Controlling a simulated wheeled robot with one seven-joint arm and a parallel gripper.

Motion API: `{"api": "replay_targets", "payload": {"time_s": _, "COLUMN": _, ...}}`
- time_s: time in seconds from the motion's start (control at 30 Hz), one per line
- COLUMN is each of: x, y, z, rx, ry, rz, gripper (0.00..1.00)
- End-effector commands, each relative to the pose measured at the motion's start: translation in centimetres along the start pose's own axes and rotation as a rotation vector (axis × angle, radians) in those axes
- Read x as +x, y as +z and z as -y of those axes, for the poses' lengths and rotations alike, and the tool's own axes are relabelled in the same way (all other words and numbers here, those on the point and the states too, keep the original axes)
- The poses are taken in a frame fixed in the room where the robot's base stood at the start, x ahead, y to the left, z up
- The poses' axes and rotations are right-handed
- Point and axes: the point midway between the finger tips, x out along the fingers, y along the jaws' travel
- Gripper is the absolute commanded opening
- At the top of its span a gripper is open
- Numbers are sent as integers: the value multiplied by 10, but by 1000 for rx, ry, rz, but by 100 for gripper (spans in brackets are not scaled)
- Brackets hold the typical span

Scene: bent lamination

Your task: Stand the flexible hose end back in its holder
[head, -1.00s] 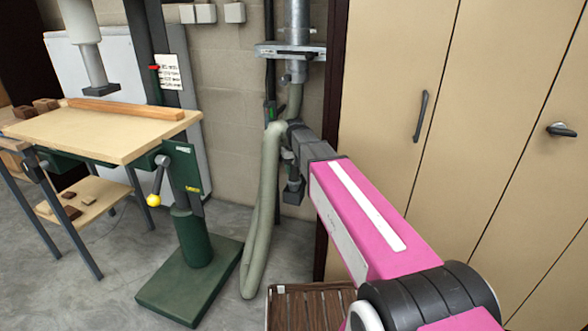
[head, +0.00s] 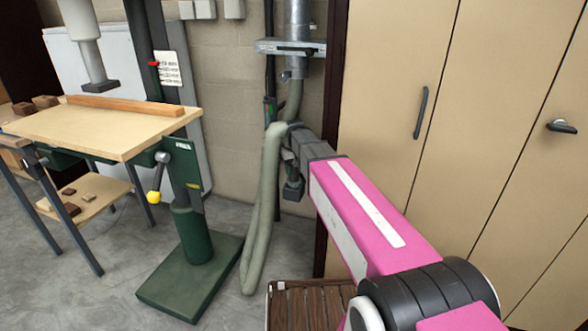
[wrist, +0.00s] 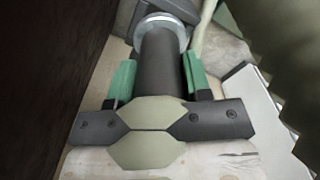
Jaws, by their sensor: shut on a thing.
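The olive-green flexible hose (head: 261,210) hangs in a long loop by the wall, its lowest bend close to the floor. Its upper bend reaches my gripper (head: 291,139). In the wrist view, my gripper (wrist: 158,78) has its green-padded fingers on both sides of a dark tube (wrist: 160,62), the hose end, with a bright metal ring at its far end. A dark piece (head: 293,189) shows below my gripper in the head view. My wrist hides part of the grip there. I cannot clearly make out the holder.
A galvanized duct (head: 297,30) with a flat bracket runs up the wall above my gripper. Tan cabinets (head: 470,120) stand at right. A green drill press base (head: 190,278) and a work table (head: 100,125) are at left. A slatted wooden crate (head: 310,302) is below my arm.

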Motion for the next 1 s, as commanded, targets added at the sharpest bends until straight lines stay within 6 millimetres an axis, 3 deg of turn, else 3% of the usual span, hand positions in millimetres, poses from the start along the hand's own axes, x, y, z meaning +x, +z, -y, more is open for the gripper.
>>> {"api": "replay_targets", "payload": {"time_s": 0.4, "x": 16, "y": 0, "z": 0, "rx": 0, "ry": 0, "rz": 0, "gripper": 26}}
{"api": "replay_targets", "payload": {"time_s": 0.43, "x": 16, "y": 0, "z": 0, "rx": 0, "ry": 0, "rz": -1, "gripper": 55}}
{"api": "replay_targets", "payload": {"time_s": 0.5, "x": 15, "y": 0, "z": 0, "rx": 0, "ry": 0, "rz": -1, "gripper": 75}}
{"api": "replay_targets", "payload": {"time_s": 0.83, "x": 13, "y": 0, "z": 0, "rx": 0, "ry": 0, "rz": -1, "gripper": 75}}
{"api": "replay_targets", "payload": {"time_s": 1.0, "x": -2, "y": 0, "z": 0, "rx": 0, "ry": 0, "rz": -1, "gripper": 75}}
